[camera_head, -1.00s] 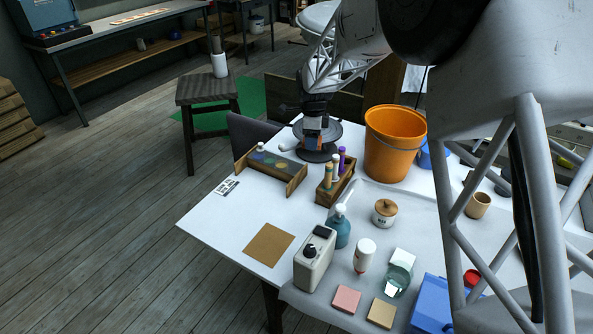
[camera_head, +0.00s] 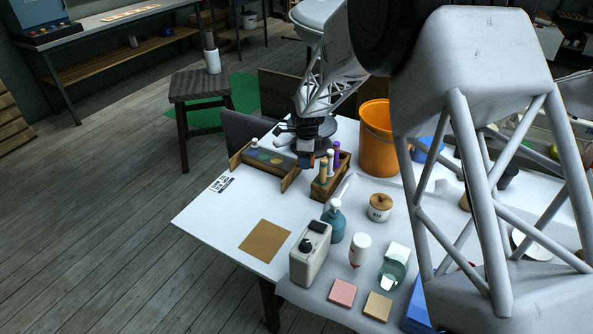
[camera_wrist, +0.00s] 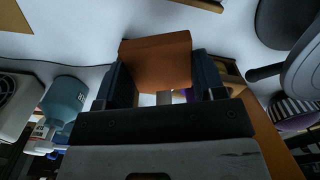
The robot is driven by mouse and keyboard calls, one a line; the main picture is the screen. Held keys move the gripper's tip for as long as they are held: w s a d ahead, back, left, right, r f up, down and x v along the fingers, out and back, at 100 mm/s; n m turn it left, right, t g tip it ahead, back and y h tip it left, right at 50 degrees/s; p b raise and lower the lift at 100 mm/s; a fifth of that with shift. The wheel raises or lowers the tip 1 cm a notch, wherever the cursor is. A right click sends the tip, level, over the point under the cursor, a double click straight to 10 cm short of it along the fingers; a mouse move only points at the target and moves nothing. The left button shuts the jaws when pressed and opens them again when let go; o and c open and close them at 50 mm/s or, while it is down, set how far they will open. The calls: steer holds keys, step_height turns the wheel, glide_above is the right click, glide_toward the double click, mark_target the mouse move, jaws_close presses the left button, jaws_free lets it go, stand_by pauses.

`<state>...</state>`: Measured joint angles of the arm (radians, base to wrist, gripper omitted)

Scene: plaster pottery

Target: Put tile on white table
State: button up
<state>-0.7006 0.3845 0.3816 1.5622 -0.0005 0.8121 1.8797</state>
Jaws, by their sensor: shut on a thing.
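An orange-brown tile (camera_wrist: 155,62) is held between the two fingers of my gripper (camera_wrist: 160,85) in the wrist view. In the head view my gripper (camera_head: 306,158) points down over the white table (camera_head: 205,205), between the paint rack and the bottle caddy. The held tile is too small there to make out clearly.
The wooden bottle caddy (camera_head: 326,188) and paint rack (camera_head: 262,167) stand close to my gripper. The left side around the brown sheet (camera_head: 265,240) is mostly clear.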

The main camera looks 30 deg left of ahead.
glide_above(305, 183)
steer(key=shift+s+f, duration=0.1)
steer(key=shift+f, duration=2.85)
steer(key=shift+d+f, duration=0.1)
steer(key=shift+f, duration=1.75)
steer(key=shift+f, duration=0.15)
steer(key=o, duration=1)
steer(key=shift+c, duration=0.2)
step_height(305, 183, up, 12)
steer(key=shift+r, duration=0.15)
